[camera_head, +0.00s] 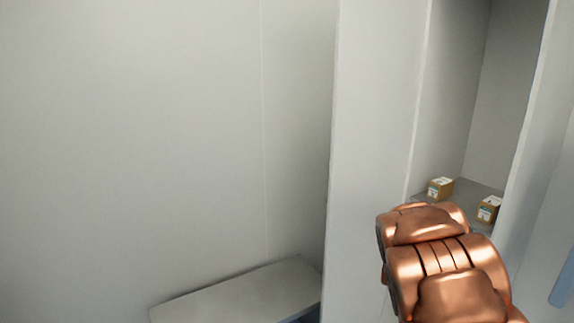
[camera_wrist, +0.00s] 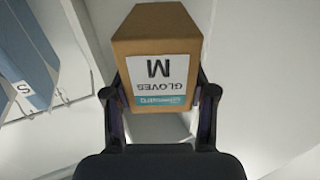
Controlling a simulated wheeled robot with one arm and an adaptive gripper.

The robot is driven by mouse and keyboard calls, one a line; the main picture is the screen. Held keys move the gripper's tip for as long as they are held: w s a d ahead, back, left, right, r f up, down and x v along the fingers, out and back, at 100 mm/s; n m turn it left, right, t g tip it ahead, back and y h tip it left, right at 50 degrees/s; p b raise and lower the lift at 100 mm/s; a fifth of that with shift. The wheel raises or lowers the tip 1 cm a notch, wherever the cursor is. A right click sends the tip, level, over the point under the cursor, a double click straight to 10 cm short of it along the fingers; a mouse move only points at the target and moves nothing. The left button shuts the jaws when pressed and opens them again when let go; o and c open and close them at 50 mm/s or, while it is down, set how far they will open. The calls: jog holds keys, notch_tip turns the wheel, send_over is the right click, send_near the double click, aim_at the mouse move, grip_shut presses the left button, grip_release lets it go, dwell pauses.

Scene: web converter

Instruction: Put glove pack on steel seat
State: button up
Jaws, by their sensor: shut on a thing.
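My gripper (camera_wrist: 158,108) is shut on the glove pack (camera_wrist: 158,35), a brown cardboard box with a white and teal label reading "GLOVES M", upside down in the wrist view. The two dark fingers press its sides. A grey bench-like surface (camera_head: 240,294), which looks like the steel seat, stands low against the wall at the bottom of the head view. In the head view my copper-coloured arm is at the lower right; the gripper and the held pack are not visible there.
An open white cabinet (camera_head: 375,130) stands at the right, with two small brown boxes (camera_head: 440,188) (camera_head: 489,209) on its grey shelf. Blue hanging pieces (camera_wrist: 28,50), one with an "S" label, show at the left of the wrist view. The wall (camera_head: 130,140) at left is bare.

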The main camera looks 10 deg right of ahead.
jog(key=w+a+r+n+t+y, duration=0.1)
jog(key=w+a+n+y, duration=0.2)
jog(key=a, duration=0.9)
jog(key=w+a+r+n+t+y+p, duration=0.1)
jog(key=w+a+y, duration=0.4)
jog(key=a, duration=0.7)
jog(key=w+a+r+n+t+y, duration=0.1)
jog(key=w+a+n+t+y, duration=0.2)
jog(key=a, duration=0.9)
jog(key=w+n+y, duration=0.2)
jog(key=shift+w+r+p, duration=0.15)
jog(key=shift+w+p, duration=0.15)
jog(key=shift+w, duration=0.1)
